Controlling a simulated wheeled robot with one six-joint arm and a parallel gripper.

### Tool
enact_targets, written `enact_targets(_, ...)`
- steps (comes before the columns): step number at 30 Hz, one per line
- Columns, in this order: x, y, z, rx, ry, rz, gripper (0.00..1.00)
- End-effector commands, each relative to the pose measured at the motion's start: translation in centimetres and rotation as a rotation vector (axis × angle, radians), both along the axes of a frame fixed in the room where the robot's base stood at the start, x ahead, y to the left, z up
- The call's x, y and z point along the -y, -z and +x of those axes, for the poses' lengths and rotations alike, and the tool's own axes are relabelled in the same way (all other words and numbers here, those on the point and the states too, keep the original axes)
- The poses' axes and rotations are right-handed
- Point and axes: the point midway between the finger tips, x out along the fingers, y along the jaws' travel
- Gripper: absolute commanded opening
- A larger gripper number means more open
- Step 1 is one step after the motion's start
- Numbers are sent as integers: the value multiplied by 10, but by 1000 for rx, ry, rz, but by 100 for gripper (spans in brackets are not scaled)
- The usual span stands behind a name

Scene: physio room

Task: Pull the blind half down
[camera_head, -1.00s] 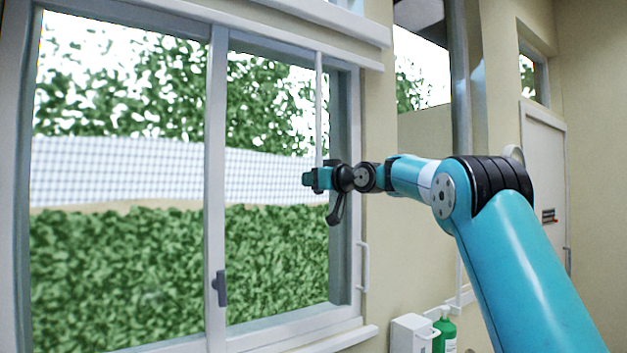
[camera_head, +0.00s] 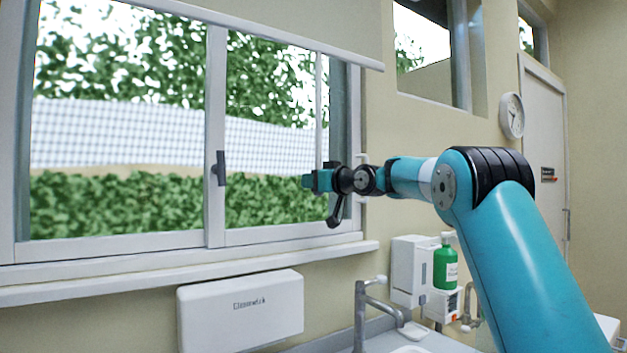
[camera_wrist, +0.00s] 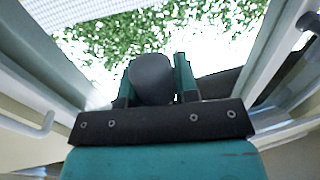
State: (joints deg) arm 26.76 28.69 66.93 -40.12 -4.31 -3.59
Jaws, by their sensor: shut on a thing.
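The blind (camera_head: 290,14) is a plain pale sheet with a straight bottom rail, hanging over the top part of the window (camera_head: 215,130). A thin pale pull cord (camera_head: 319,100) runs from near the rail down to my gripper (camera_head: 312,181). My gripper is in front of the right pane, near the right window frame. In the wrist view my gripper (camera_wrist: 157,82) is shut on a dark grey rounded pull knob (camera_wrist: 152,78), between its teal fingers. The knob is hidden in the head view.
Below the sill (camera_head: 190,276) are a white wall dispenser (camera_head: 240,310), a tap (camera_head: 362,310), a soap dispenser (camera_head: 411,270) and a green bottle (camera_head: 445,266). A window handle (camera_head: 219,168) sticks out at the mid post. The air before the panes looks clear.

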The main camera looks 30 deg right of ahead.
Motion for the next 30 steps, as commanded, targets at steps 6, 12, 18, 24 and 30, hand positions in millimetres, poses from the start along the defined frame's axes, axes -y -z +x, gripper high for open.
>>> enact_targets(6, 0, 18, 0, -3, 1, -1, 0)
enact_targets(12, 0, 17, 0, -3, 1, -1, 0)
enact_targets(18, 0, 17, 0, -2, 1, 0, 49)
enact_targets(24, 0, 17, 0, -1, 1, 0, 54)
enact_targets(30, 2, 17, -6, 0, 2, -1, 54)
